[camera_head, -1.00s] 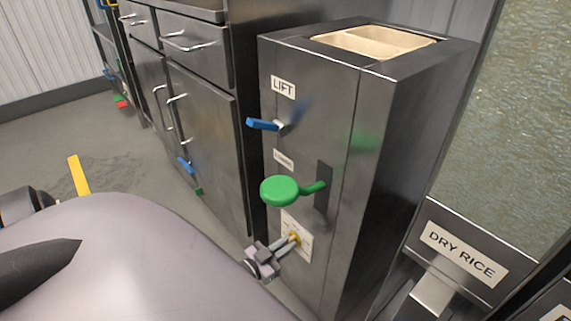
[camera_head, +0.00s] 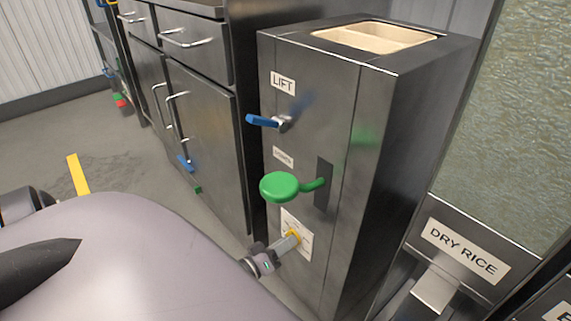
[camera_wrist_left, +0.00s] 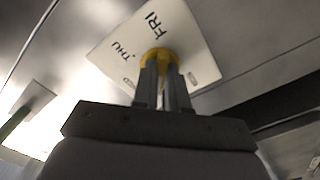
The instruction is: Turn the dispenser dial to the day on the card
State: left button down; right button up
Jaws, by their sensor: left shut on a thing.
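The dispenser (camera_head: 295,190) is a tall dark metal cabinet. Its yellow dial (camera_head: 294,236) is low on the front, on a white day plate (camera_head: 305,248). In the left wrist view the plate (camera_wrist_left: 187,30) reads FRI near the dial (camera_wrist_left: 158,56) and THU to the left; other labels are too small to read. My left gripper (camera_head: 290,240) is shut on the dial, and its two fingers (camera_wrist_left: 163,75) meet the yellow part. The gripper hides most of the dial, so its pointer cannot be made out. No day card is clearly seen. My right gripper is not in view.
Above the dial, a green paddle lever (camera_head: 280,187) and a blue LIFT lever (camera_head: 263,121) stick out from the front. A DRY RICE bin (camera_head: 465,253) stands at the right. Metal drawers (camera_head: 195,45) stand at the left.

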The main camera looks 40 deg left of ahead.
pick_arm(q)
jog(key=n, duration=0.2)
jog(key=shift+s+f+n, duration=0.1)
jog(key=shift+n, duration=0.3)
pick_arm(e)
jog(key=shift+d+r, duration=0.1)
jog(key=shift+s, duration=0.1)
pick_arm(q)
jog(key=c, duration=1.2)
grip_release()
jog(key=shift+o, duration=0.2)
jog(key=s+p, duration=0.1)
jog(key=s, duration=0.6)
jog(key=shift+a+p, duration=0.3)
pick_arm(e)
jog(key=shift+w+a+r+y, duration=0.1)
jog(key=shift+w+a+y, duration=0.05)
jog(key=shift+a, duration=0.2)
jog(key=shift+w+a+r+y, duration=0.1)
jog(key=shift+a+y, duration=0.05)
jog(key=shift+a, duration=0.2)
